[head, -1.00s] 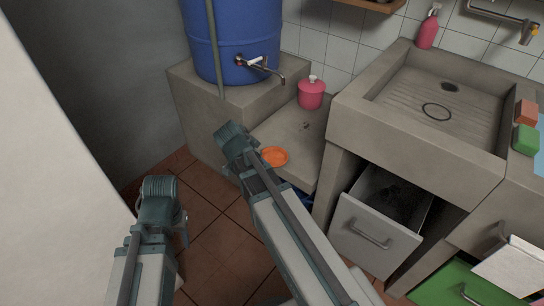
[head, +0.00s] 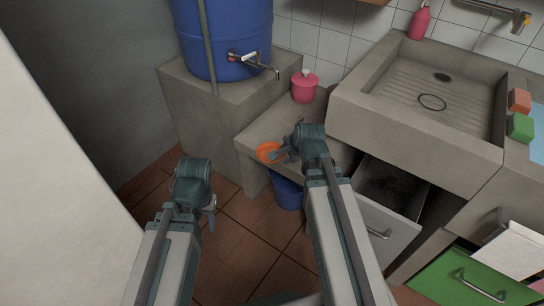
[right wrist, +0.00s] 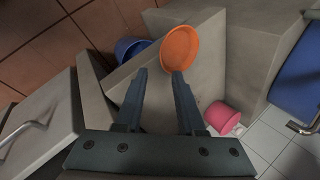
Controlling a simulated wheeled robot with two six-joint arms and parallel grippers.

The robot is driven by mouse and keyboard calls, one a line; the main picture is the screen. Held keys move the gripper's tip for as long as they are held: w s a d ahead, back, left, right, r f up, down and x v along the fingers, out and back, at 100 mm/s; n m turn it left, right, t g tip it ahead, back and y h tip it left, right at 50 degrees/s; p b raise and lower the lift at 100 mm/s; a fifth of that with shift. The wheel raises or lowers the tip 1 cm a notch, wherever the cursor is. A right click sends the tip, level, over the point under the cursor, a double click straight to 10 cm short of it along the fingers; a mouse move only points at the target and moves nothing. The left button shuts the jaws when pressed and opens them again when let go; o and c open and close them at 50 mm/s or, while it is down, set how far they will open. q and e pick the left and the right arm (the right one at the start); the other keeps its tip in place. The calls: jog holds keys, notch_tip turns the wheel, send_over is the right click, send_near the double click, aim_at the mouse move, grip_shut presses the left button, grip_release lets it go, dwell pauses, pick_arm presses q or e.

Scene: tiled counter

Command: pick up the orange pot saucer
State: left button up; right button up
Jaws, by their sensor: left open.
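The orange pot saucer (head: 266,153) lies near the front edge of the low concrete ledge (head: 268,130). My right gripper (head: 285,153) is at its right side in the head view, with a finger in front of part of the saucer. In the right wrist view my right gripper (right wrist: 158,76) is open with nothing between its fingers. The saucer (right wrist: 181,47) shows just past the fingertips, nearer the right finger; I cannot tell if they touch. My left gripper (head: 207,208) is open and hangs over the tiled floor, away from the saucer.
A blue barrel (head: 222,35) with a tap stands on a concrete block at the left. The concrete sink (head: 360,100) and open drawer (head: 384,232) are at the right.

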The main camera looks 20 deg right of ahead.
jog(key=b, duration=0.5)
send_near(276, 161)
notch_tip(276, 161, down, 2)
jog(key=shift+w+a+f, duration=0.3)
jog(key=shift+w+f, duration=0.15)
jog(key=shift+w, duration=0.2)
jog(key=shift+f, duration=0.1)
jog(key=b+x, duration=0.4)
jog(key=x, duration=0.1)
jog(key=shift+w+d, duration=0.2)
jog(key=shift+w, duration=0.1)
grip_shut()
